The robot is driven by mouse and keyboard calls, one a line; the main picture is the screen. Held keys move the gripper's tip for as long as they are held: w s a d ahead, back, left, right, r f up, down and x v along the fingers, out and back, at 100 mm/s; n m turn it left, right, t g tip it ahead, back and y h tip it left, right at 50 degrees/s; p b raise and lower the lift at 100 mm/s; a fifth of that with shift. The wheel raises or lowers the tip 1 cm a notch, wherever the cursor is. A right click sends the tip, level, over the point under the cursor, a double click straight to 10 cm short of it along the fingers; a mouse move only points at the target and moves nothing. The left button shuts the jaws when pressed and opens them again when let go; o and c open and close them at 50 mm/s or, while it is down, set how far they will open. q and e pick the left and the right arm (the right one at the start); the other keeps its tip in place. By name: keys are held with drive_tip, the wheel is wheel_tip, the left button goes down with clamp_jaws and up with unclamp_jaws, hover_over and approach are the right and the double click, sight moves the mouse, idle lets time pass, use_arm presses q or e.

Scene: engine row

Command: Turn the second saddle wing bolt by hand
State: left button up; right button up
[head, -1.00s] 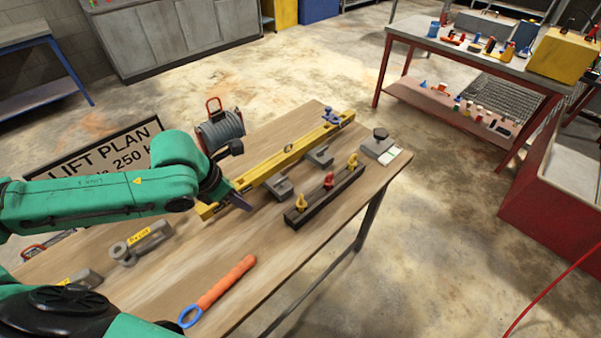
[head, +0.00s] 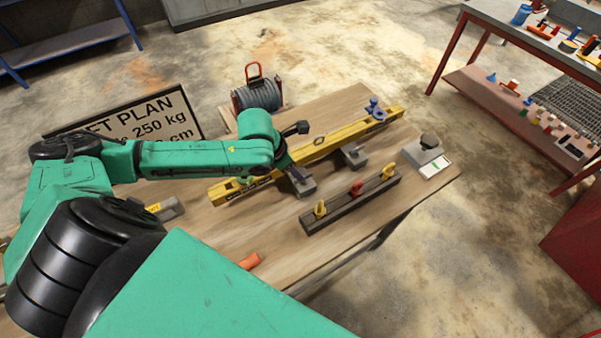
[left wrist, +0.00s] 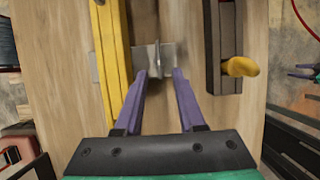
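The yellow beam (head: 340,136) lies across the table, with a grey saddle (head: 307,190) at its near side and another grey saddle (head: 354,157) further right. My left gripper (head: 297,176) is over the nearer-left saddle. In the left wrist view this saddle (left wrist: 172,54) lies against the beam (left wrist: 112,50), and a thin upright grey plate, apparently its wing bolt (left wrist: 157,54), stands on it. The purple fingers of the left gripper (left wrist: 159,74) are open and empty, one on each side of the plate's line. Whether the tips reach past the plate I cannot tell. My right gripper is not in view.
A grey block with a dark knob (head: 428,142) sits at the right table end. A cable reel (head: 257,97) and a lift plan sign (head: 150,108) stand behind the beam.

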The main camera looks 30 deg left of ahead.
use_arm(q)
drive_tip(key=x, duration=0.5)
drive_tip(key=shift+w+d, duration=0.15)
drive_tip(key=shift+w, duration=0.25)
drive_tip(key=shift+f, duration=0.1)
drive_tip(key=shift+s, duration=0.25)
drive_tip(key=shift+w, duration=0.1)
clamp_jaws()
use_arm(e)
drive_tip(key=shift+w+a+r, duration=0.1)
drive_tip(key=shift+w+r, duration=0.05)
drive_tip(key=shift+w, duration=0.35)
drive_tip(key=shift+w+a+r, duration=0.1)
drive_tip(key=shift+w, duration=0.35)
use_arm(q)
drive_tip(key=shift+n+p, duration=0.4)
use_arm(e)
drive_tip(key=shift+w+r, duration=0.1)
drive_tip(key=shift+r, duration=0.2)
